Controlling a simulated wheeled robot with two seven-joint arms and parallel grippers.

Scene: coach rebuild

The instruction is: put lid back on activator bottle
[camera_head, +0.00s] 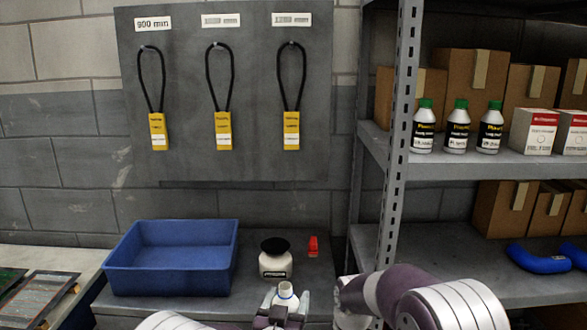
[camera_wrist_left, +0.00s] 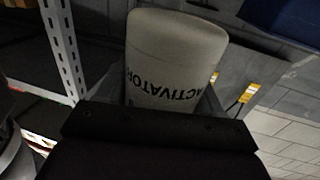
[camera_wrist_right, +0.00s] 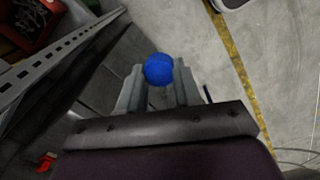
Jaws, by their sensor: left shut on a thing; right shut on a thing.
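The white activator bottle (camera_wrist_left: 172,55) is held in my left gripper (camera_head: 284,304), which is shut on it. In the left wrist view its ACTIVATOR lettering appears upside down. The lid is apart from the bottle. In the head view my right arm is at the lower right, and I cannot make out the lid there.
A blue bin (camera_head: 170,258) stands on the grey bench at the left. A white jar with a black top (camera_head: 275,262) and a small red object (camera_head: 313,246) stand behind the bottle. A metal shelf post (camera_head: 398,130) and shelves with green-capped bottles (camera_head: 457,127) are at the right.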

